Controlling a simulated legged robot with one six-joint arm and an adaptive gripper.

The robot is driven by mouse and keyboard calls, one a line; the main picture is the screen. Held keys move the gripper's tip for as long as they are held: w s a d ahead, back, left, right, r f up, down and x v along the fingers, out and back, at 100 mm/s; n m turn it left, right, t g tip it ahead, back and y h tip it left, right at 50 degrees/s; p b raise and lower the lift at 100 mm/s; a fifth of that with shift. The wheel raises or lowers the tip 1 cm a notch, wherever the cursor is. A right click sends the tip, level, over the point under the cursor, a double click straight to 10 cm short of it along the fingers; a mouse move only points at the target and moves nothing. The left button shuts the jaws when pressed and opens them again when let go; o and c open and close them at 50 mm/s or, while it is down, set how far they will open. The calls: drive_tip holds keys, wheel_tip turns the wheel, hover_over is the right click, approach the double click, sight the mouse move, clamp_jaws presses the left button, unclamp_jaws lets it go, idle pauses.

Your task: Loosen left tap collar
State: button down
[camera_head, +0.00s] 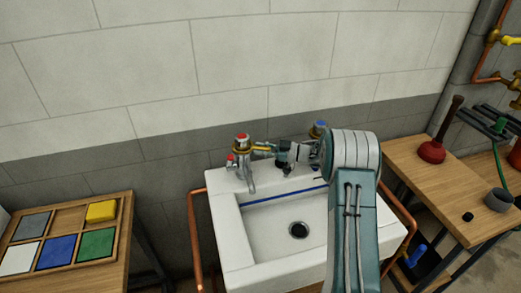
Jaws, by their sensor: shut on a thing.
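The left tap (249,176) stands at the back left of the white sink (231,229), with a red-marked top (241,138). Its brass-coloured collar (240,150) sits just below that top. A thin yellow tool (262,149), perhaps a wrench, reaches from the collar to my gripper (276,152). My gripper appears shut on the tool's right end; its fingers are small and partly hidden. I cannot tell how the tool's far end sits on the collar. The right tap (318,130) has a blue top and is partly hidden by my arm.
A small red-topped part (231,160) is beside the left tap. Copper pipes (195,240) flank the sink. A left bench (100,278) holds a tray of coloured tiles (122,212).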

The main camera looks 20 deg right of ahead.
drive_tip(key=c, duration=0.5)
unclamp_jaws()
drive_tip(key=shift+c, duration=0.2)
drive_tip(key=shift+r, duration=0.1)
wheel_tip(320, 180, up, 10)
drive_tip(key=shift+f, duration=0.1)
